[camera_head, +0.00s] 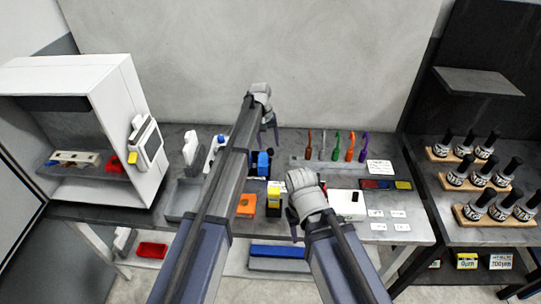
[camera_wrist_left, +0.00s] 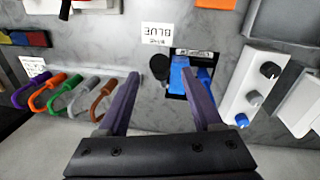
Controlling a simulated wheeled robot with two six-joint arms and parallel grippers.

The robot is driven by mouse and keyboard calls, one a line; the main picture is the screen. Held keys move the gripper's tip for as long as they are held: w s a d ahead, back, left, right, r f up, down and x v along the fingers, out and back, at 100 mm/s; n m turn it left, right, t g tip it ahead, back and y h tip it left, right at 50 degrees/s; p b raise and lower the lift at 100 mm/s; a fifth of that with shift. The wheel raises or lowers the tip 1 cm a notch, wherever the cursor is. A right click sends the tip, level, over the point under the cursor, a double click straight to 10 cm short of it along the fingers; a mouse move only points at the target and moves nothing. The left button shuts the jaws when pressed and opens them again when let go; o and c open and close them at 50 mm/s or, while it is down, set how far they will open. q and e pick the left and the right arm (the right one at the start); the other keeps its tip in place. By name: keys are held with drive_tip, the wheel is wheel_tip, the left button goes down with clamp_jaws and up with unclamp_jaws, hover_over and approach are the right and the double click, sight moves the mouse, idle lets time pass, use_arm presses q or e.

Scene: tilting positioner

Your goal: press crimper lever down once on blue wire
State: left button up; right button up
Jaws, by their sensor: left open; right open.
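The blue crimper part (camera_head: 263,163), apparently its lever, stands near the middle of the bench; it also shows in the left wrist view (camera_wrist_left: 181,76) in a dark frame. My left gripper (camera_head: 269,138) is open and empty above the back of the bench. In the left wrist view its right fingertip overlaps the blue part; contact cannot be told. A white card reading BLUE (camera_wrist_left: 163,33) lies beside the crimper. I cannot make out a blue wire. My right gripper (camera_head: 308,215) is open over the front of the bench, near a white box (camera_head: 347,204).
Several coloured wires or hooks (camera_head: 337,147) stand in a rack right of the crimper. A yellow-and-black item (camera_head: 274,198) and an orange block (camera_head: 246,205) are in front. A white panel with knobs (camera_wrist_left: 254,88) is beside the crimper. Bottles (camera_head: 484,175) stand at the right.

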sight(271, 152)
use_arm(q)
drive_tip(key=f+b, duration=0.1)
drive_tip(key=f, duration=0.1)
drive_tip(key=f+b, duration=0.4)
drive_tip(key=shift+d, duration=0.35)
drive_tip(key=shift+r, duration=0.1)
clamp_jaws()
idle(1.0)
